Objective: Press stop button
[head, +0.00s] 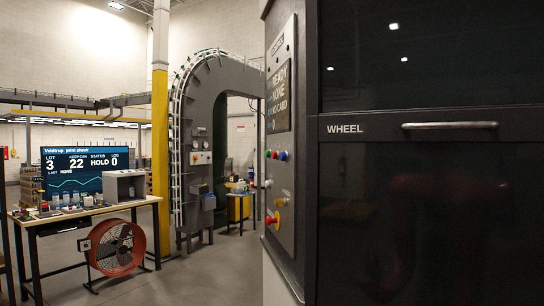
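A grey control panel (284,190) stands at the middle right, seen at a steep angle. I cannot read labels that tell which of these is the stop button. The panel's display (279,96) reads READY, NONE, NO CARD. Neither of my grippers is in view.
At left stands a workbench (125,206) with a screen (85,170) reading HOLD. An orange fan (116,247) sits beneath. The floor (205,272) before the panel is clear.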

